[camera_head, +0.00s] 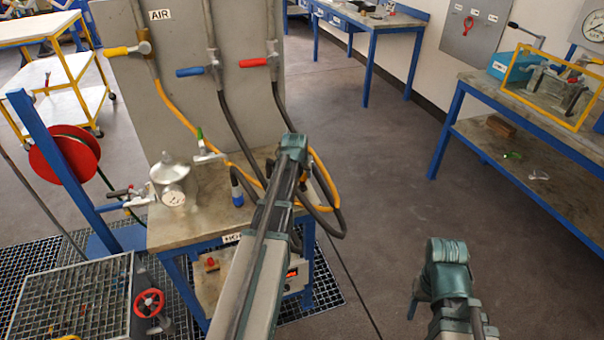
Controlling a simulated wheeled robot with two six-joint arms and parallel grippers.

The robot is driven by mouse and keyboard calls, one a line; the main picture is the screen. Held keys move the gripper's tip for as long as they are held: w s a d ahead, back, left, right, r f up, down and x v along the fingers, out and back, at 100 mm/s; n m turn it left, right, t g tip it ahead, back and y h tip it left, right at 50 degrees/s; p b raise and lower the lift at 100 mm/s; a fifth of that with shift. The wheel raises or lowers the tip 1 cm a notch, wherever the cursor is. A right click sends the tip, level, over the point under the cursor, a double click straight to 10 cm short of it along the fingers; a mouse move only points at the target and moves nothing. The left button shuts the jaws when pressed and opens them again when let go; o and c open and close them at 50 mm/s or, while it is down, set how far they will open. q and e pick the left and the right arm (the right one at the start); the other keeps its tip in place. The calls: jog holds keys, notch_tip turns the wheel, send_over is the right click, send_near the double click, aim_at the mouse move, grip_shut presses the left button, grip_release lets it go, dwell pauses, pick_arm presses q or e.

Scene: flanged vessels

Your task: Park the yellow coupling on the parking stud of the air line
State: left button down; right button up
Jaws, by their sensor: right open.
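The yellow air hose (180,116) runs from the yellow-handled valve (128,50) on the grey panel (170,70) marked AIR down to the bench top (195,228). It loops behind my left arm and shows again at the arm's right side. I cannot make out the yellow coupling or the parking stud. My left arm reaches over the bench's right part; its jaws are hidden behind the arm. My right gripper (415,306) is open at the lower right, over bare floor and well apart from the bench. Its jaws show only in part.
Dark hoses hang beside the yellow one; a blue coupling (237,197) stands on the bench. A metal vessel (170,172) with a gauge stands left of it. A red hose reel (66,155) is further left. A second workbench (500,145) stands right. The floor between is clear.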

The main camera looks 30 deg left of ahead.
aim_at(301, 179)
pick_arm(q)
jog(key=shift+f, duration=0.2)
dwell(0.7)
jog(key=shift+f+b, duration=1.6)
jog(key=shift+b, duration=0.25)
jog(key=shift+c, duration=1.4)
grip_release()
jog(key=shift+s+r, duration=0.1)
jog(key=shift+r, duration=0.05)
